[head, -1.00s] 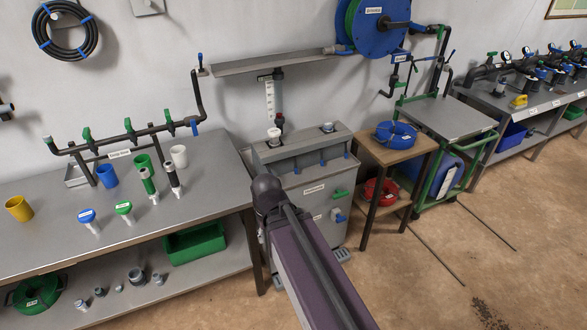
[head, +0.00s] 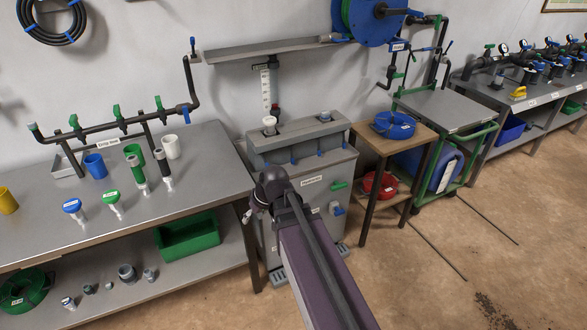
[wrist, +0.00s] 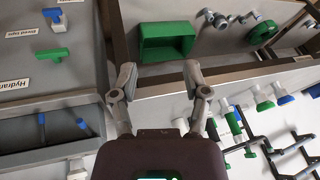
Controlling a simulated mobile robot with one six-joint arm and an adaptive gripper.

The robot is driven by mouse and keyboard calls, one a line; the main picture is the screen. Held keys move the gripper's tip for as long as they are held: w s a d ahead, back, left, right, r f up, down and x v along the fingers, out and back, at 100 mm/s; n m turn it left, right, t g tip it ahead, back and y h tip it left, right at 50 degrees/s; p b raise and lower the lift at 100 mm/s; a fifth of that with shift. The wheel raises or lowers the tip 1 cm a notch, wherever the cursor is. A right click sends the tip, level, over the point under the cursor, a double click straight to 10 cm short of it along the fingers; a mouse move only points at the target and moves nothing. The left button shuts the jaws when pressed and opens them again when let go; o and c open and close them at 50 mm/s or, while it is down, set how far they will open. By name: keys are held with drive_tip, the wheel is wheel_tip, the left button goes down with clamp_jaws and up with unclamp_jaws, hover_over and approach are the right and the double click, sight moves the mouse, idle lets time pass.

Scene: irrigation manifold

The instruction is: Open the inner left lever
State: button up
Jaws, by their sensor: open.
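The drip-line manifold, a black pipe (head: 100,130) on legs, stands at the back of the left bench in the head view. Several green levers rise along it; the second from the left (head: 75,122) appears to be the inner left one. Its exact setting is too small to tell. In the wrist view the manifold's black pipes (wrist: 300,143) show at the lower right, partly cut off. My gripper (wrist: 158,76) is open and empty in the wrist view, with its fingers apart near the green bin in the picture. It is well away from the levers.
The left bench (head: 35,225) holds cups, a blue-topped fitting (head: 72,206) and a green-topped fitting (head: 111,197). A green bin (head: 188,238) sits on its lower shelf. A grey cabinet (head: 318,205) stands right of the bench, near my arm.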

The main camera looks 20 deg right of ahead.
drive_tip(key=w+d+f+n+t+y+b, duration=0.1)
drive_tip(key=w+d+f+t+y+b, duration=0.2)
drive_tip(key=w+b, duration=0.4)
drive_tip(key=m+t+h+b, duration=0.3)
drive_tip(key=t+h+b, duration=0.3)
drive_tip(key=t+b, duration=0.95)
approach(293, 160)
drive_tip(key=s+r+g+b, duration=0.3)
drive_tip(key=s+g, duration=0.1)
drive_tip(key=shift+w+d+t, duration=0.2)
drive_tip(key=shift+t, duration=0.05)
drive_tip(key=shift+w, duration=0.15)
drive_tip(key=w, duration=1.3)
drive_tip(key=shift+w+a, duration=0.3)
drive_tip(key=shift+c, duration=0.2)
clamp_jaws()
